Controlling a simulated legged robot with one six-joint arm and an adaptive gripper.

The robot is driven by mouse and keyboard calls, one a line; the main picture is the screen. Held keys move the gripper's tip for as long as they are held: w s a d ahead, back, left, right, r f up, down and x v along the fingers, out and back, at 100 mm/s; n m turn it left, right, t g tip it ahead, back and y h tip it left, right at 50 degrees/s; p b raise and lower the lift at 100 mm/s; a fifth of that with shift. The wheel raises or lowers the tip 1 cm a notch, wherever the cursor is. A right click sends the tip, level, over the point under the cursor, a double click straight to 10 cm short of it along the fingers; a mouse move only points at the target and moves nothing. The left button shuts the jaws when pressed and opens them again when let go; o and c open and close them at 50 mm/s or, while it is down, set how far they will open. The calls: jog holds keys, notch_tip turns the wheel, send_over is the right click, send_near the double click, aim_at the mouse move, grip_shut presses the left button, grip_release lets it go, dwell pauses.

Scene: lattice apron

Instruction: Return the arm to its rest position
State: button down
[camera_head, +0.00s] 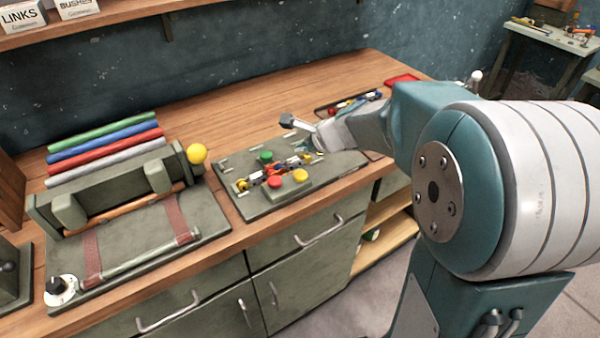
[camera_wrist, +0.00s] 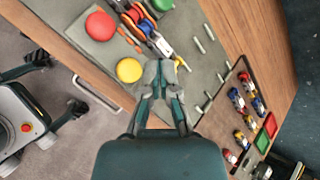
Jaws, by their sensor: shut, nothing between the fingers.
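My arm (camera_head: 520,190) reaches in from the right of the head view, over the wooden workbench (camera_head: 270,110). My gripper (camera_wrist: 160,70) is shut and empty in the wrist view, its fingertips together above the edge of a grey-green plate (camera_head: 235,202). In the head view the fingers are small and partly hidden by the wrist. The plate bears a red button (camera_wrist: 100,26), a yellow button (camera_wrist: 129,70) and a green button (camera_head: 265,157). A row of coloured link pieces (camera_wrist: 142,22) lies between the buttons.
A tray of coloured pieces (camera_wrist: 240,102) lies right of the plate. A fixture with a yellow ball (camera_head: 197,153) and coloured rods (camera_head: 105,133) stand at left. A shelf (camera_head: 100,24) hangs above.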

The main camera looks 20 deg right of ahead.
dwell(0.4)
jog(key=s+a+r+n+g, duration=0.1)
jog(key=s+a+r+n, duration=0.15)
jog(key=s+n, duration=0.4)
jog(key=s+a+r+n+g, duration=0.1)
jog(key=s+r+n, duration=0.2)
jog(key=s+n, duration=0.35)
jog(key=s+d+n+h, duration=0.3)
jog(key=s+n, duration=0.5)
jog(key=s, duration=0.6)
jog(key=shift+s+h, duration=0.15)
jog(key=shift+h, duration=0.65)
